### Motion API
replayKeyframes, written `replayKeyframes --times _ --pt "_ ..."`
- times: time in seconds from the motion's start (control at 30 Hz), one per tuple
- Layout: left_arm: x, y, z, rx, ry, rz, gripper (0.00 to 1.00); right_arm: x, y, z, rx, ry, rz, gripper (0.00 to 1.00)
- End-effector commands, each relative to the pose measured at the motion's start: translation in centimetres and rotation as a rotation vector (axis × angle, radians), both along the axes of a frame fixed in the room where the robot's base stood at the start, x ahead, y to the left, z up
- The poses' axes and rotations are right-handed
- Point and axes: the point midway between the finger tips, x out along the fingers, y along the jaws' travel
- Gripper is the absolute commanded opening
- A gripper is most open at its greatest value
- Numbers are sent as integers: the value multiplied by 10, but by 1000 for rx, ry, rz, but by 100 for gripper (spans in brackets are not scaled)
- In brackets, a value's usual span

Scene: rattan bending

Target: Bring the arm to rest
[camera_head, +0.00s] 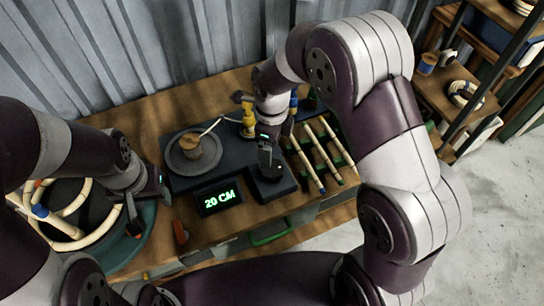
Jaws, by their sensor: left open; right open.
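My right arm reaches in from the right and bends down over the workbench. Its gripper (268,168) is open above a dark block on the black work mat, beside the rattan sticks. My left arm comes in from the left. Its gripper (148,205) is open near the right edge of the round green-rimmed tray (146,237). The fingertips of both grippers are small and partly hidden, and I see nothing held in either.
Bent rattan rings (68,230) lie on the tray. A round dark plate (181,166) carries a brown pot (190,146). Several rattan sticks (325,145) lie right of the mat. A shelf (440,85) stands at right; grey floor is clear.

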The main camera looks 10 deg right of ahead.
Motion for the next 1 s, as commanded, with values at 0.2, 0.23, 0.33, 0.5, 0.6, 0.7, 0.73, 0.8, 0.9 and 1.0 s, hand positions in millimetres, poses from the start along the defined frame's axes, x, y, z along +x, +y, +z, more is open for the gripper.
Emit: replayKeyframes --times 0.2,0.23,0.33,0.5,0.6,0.7,0.73,0.8,0.9,1.0 --pt "0 0 -3 0 0 0 49 0 0 24 0 -1 0 92" --pt "0 0 -3 0 0 0 49 0 0 24 0 0 0 92" --pt "0 0 -2 0 0 0 49 0 0 25 0 0 0 92" --pt "0 0 -2 0 0 0 49 0 0 25 0 0 0 92" --pt "0 0 -2 0 0 0 49 0 0 24 0 0 0 92" --pt "0 0 -2 0 0 0 49 0 0 24 0 0 6 92" --pt "0 0 -2 0 0 0 49 0 0 24 0 0 21 92" --pt "0 0 -2 0 0 0 49 1 0 24 1 -6 128 92" --pt "0 0 -2 0 0 0 49 -3 -1 18 -1 -16 480 92" --pt "0 0 -2 0 0 0 49 -23 -9 14 -7 -17 990 92"
